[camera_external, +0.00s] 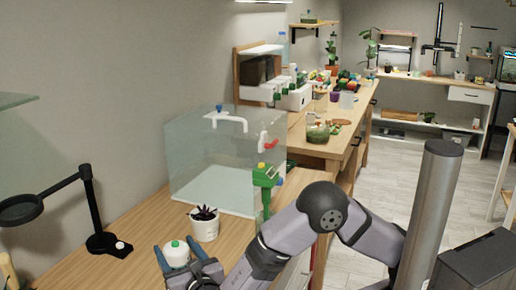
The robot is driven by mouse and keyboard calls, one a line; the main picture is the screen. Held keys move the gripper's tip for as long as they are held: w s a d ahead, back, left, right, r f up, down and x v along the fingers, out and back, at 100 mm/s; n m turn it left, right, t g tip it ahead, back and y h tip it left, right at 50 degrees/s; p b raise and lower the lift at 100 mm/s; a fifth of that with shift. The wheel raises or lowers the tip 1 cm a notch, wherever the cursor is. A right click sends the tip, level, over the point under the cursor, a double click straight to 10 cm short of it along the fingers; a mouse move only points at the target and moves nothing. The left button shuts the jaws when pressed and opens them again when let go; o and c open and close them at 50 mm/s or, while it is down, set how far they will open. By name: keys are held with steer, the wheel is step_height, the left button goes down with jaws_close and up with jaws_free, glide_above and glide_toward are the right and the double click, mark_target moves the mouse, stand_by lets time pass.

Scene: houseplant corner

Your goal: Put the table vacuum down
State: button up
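The table vacuum (176,252) is a small round white body with a green spot on top, near the front of the wooden table. My gripper (178,254) has blue fingers, one on each side of it, and appears shut on it. My arm reaches in from the right. The vacuum's underside is hidden by the fingers, so I cannot tell whether it touches the tabletop.
A white pot with a dark plant (204,223) stands just behind the vacuum. A clear tank (215,165) is behind that, with a green tool (265,178) at its right corner. A black magnifier lamp (103,243) stands left. Bare wooden tabletop (143,225) lies between lamp and pot.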

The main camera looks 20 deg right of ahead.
steer(key=shift+o, duration=0.7)
steer(key=shift+r, duration=0.2)
steer(key=s, duration=0.4)
steer(key=s+d+b, duration=0.1)
steer(key=s, duration=0.3)
steer(key=s+d, duration=0.1)
steer(key=s, duration=0.3)
